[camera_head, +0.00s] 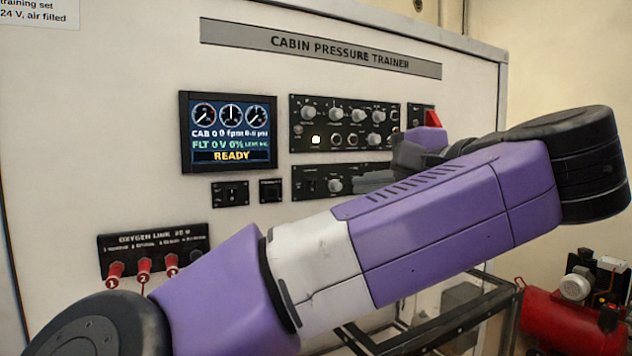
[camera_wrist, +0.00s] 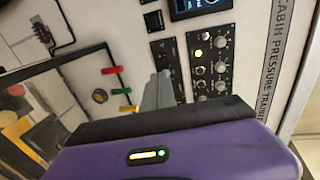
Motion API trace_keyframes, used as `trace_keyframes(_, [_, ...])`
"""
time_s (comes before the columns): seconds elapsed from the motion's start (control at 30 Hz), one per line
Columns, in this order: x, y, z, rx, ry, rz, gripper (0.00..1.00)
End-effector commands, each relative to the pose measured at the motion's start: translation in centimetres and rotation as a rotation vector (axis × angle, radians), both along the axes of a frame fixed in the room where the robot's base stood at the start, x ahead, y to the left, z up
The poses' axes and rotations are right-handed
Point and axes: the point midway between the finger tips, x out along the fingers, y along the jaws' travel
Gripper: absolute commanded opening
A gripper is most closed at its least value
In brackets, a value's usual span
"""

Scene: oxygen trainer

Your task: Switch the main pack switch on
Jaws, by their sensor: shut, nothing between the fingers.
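The main pack switch cannot be picked out by a readable label. On the trainer wall, the upper control panel (camera_head: 344,126) has several knobs, small switches and a lit button (camera_head: 316,140). It also shows in the wrist view (camera_wrist: 206,85). Below it is a lower control panel (camera_head: 312,184) with a knob (camera_head: 334,185), partly hidden by my gripper. A red part (camera_head: 433,119) shows on a small panel at the right, half behind my arm. My gripper (camera_head: 358,184) is shut and empty, in front of the lower panel; its fingers (camera_wrist: 162,76) lie together. Contact cannot be told.
The display (camera_head: 229,133) reads READY. Two small panels (camera_head: 230,194) (camera_head: 271,190) sit below it. The Oxygen Link panel (camera_head: 150,243) with red numbered plugs (camera_head: 144,265) is lower left. A dark frame (camera_head: 440,320) and a red compressor (camera_head: 560,320) stand at lower right.

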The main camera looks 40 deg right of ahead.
Motion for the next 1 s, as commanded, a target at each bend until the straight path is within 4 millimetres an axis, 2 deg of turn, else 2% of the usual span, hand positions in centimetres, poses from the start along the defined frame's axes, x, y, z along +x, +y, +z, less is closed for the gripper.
trace_keyframes(0.37, [0.5,-0.2,-0.1,-0.005,0.001,-0.003,0.0])
trace_keyframes(1.0, [6.5,-2.1,-1.8,-0.008,0.004,-0.005,0.0])
